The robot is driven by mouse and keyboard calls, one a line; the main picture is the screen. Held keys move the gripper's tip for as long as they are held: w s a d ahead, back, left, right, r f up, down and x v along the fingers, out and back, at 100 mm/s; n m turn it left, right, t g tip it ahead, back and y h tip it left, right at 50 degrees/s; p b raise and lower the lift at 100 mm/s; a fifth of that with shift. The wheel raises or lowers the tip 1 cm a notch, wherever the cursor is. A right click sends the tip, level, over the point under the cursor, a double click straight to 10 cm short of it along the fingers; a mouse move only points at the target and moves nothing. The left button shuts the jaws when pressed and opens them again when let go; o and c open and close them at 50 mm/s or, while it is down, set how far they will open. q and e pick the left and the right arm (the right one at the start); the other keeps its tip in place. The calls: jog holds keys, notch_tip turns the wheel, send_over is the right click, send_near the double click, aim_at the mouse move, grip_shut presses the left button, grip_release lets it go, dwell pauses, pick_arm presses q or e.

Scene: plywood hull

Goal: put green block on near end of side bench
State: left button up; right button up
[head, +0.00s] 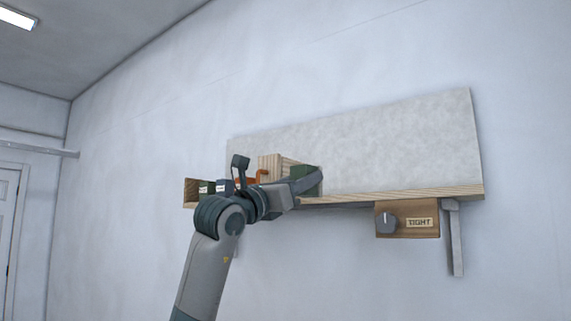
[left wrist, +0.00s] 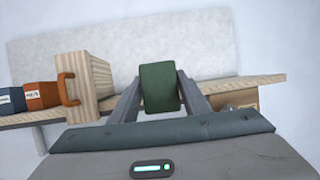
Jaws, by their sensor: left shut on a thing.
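The green block (head: 307,180) is held at the tip of my left gripper (head: 312,183) in the head view. In the left wrist view the green block (left wrist: 159,88) sits between the two fingers of my left gripper (left wrist: 160,98), which is shut on it. The side bench (head: 400,195) is a wooden shelf on the wall with a pale back panel. The block shows in front of the panel, close to the bench top; I cannot tell whether it touches the bench. My right gripper is not in view.
A box with a knob (head: 408,219) hangs under the bench. The bench top right of the block is clear.

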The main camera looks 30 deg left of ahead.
pick_arm(q)
jog(key=w+d+f+m+h, duration=0.15)
jog(key=d+f, duration=0.35)
jog(key=f, duration=0.5)
jog(key=w+d+f+g+h, duration=0.15)
jog(key=d+f, duration=0.35)
jog(key=f, duration=0.6)
jog(key=w+d+f+m+h, duration=0.15)
jog(key=d+f, duration=0.25)
jog(key=f, duration=0.6)
jog(key=s+d+f, duration=0.2)
jog(key=s+f, duration=0.2)
jog(key=f, duration=0.5)
jog(key=s+d+f, duration=0.3)
jog(key=f, duration=0.6)
jog(key=s+a+f+n+t+y, duration=0.1)
jog(key=s+f+y, duration=0.3)
jog(key=s+f, duration=0.5)
jog(key=s+a+f+n+t+y, duration=0.1)
jog(key=s+f+n+y, duration=0.3)
jog(key=s+f, duration=0.5)
jog(key=s+a, duration=0.1)
jog(key=s, duration=0.4)
jog(key=shift+a+f, duration=0.3)
jog(key=shift+a, duration=0.05)
jog(key=shift+d, duration=0.1)
